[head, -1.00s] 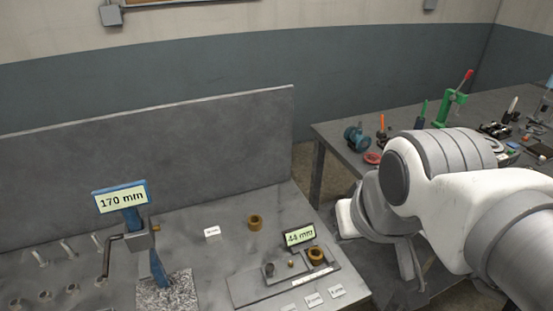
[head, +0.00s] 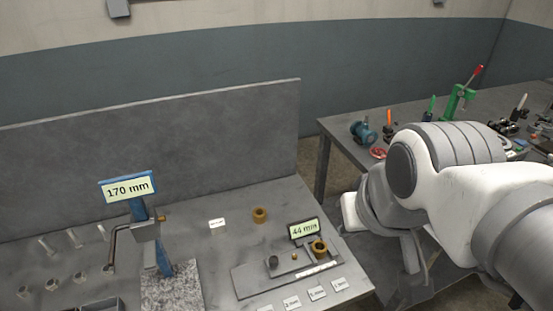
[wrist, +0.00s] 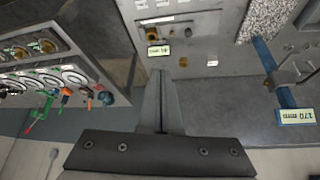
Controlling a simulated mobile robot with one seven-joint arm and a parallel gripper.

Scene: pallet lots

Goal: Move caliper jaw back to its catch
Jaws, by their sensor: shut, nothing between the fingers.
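A flat grey fixture plate (head: 250,284) lies near the bench's right end, with a 44 mm display (head: 304,229), a dark peg (head: 273,262), a small brass knob (head: 295,257) and a brass ring (head: 319,249) on it. I cannot tell for sure which part is the caliper jaw or its catch. A blue upright gauge (head: 163,259) with a 170 mm display (head: 128,187) stands to the left on a speckled block (head: 172,291). In the wrist view my gripper (wrist: 160,73) is shut and empty, apart from the 44 mm display (wrist: 158,50).
A loose brass ring (head: 260,215) and a white tag (head: 217,224) lie behind the plate. Several labels (head: 317,293) line the front. A tall grey panel (head: 150,140) backs the bench. A second table (head: 345,142) with tools stands to the right across a gap.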

